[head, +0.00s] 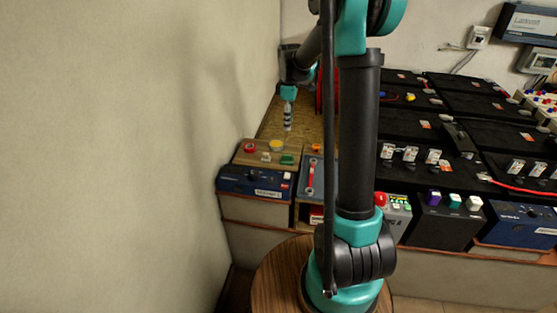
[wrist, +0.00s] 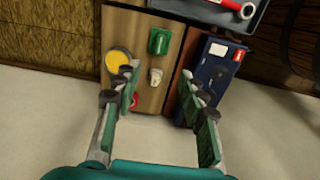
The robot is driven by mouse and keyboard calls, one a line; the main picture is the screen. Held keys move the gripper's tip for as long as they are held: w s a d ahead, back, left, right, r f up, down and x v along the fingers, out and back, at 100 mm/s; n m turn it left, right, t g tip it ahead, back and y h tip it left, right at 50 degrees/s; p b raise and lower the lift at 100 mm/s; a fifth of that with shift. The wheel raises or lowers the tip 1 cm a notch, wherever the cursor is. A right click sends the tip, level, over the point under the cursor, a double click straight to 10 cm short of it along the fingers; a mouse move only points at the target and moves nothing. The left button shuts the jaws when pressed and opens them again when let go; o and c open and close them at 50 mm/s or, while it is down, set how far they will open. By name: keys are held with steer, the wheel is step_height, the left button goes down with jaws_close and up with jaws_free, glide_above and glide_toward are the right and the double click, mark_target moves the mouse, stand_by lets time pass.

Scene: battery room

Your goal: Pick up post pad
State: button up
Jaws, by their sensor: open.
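A wooden board with small items lies beside the wall. On it are a yellow disc (head: 276,145), a green piece (head: 286,159), a small white piece (head: 266,156) and a red round piece (head: 249,148). I cannot tell for sure which is the post pad; the yellow disc looks most like a pad. In the wrist view the yellow disc (wrist: 118,61) is just beyond the left fingertip, and the green piece (wrist: 160,41) and white piece (wrist: 156,77) are between the fingers' lines. My gripper (wrist: 160,82) is open and empty. In the head view it (head: 288,126) hangs above the board's back.
A dark blue battery (head: 255,182) stands in front of the board. A grey tray with a red wrench (head: 311,177) is to its right. The plain wall (head: 120,150) is close on the left. Black batteries (head: 410,122) fill the right side.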

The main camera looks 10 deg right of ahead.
mark_target(287, 155)
step_height(287, 155, down, 17)
steer(key=shift+r, duration=0.15)
jaws_close()
stand_by(0.6)
step_height(287, 155, up, 20)
stand_by(0.7)
steer(key=c, duration=0.7)
jaws_free()
jaws_close()
